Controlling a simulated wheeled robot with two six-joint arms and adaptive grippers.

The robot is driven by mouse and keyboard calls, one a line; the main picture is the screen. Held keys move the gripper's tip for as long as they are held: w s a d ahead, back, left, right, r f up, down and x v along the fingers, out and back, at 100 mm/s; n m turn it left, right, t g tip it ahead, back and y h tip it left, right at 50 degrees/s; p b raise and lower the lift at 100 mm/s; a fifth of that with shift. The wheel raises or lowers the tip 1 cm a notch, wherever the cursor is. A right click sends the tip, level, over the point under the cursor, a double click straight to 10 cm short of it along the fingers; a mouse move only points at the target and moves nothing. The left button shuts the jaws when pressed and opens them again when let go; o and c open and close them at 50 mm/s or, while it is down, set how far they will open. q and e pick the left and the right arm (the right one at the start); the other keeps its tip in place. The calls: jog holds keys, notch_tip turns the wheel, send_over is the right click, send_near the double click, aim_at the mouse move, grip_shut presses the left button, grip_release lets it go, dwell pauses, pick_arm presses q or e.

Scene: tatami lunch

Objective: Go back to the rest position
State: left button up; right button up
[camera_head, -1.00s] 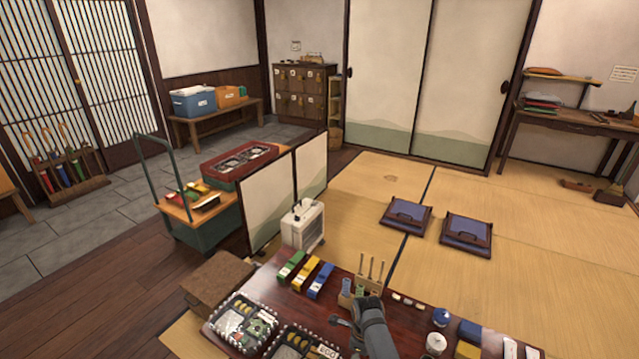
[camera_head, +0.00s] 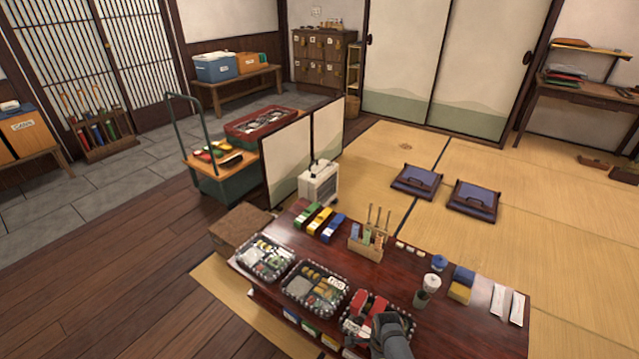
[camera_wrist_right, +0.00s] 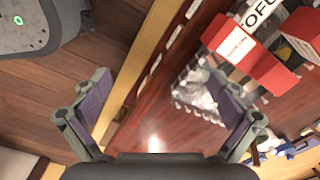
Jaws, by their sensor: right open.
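My right gripper (camera_head: 368,334) is at the bottom of the head view, over the front edge of the low dark-red table (camera_head: 405,279). It overlaps the front bento box (camera_head: 348,326), which has red packets (camera_head: 368,303) on it. In the right wrist view the two fingers of my right gripper (camera_wrist_right: 163,112) are spread apart with nothing between them. The table edge and floor lie below them. The red packets (camera_wrist_right: 245,55) and part of the clear bento box (camera_wrist_right: 190,95) show at the right. My left gripper is not in view.
Two more bento boxes (camera_head: 312,288) line the table's near side. Green, yellow and blue packets (camera_head: 319,224), a wooden holder with sticks (camera_head: 366,246), a jar (camera_head: 432,283) and white packets (camera_head: 517,308) stand on it. The wooden floor (camera_head: 130,260) at left is clear.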

jog(key=s+d+f+n, duration=0.3)
jog(key=s+f+n, duration=0.3)
jog(key=s, duration=0.5)
jog(key=s+d+f+n, duration=0.4)
jog(key=s+f+n, duration=0.15)
jog(key=s, duration=0.55)
jog(key=s+d+f+n, duration=0.3)
jog(key=s+f+n, duration=0.3)
jog(key=s, duration=0.4)
pick_arm(q)
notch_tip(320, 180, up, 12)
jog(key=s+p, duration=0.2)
jog(key=p, duration=1)
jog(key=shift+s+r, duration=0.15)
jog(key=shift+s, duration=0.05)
pick_arm(e)
notch_tip(320, 180, up, 13)
jog(key=s+d+n+t, duration=0.1)
jog(key=s, duration=0.1)
jog(key=shift+s+f+n+h, duration=0.2)
jog(key=shift+s+n+h, duration=0.05)
jog(key=shift+n+h, duration=0.15)
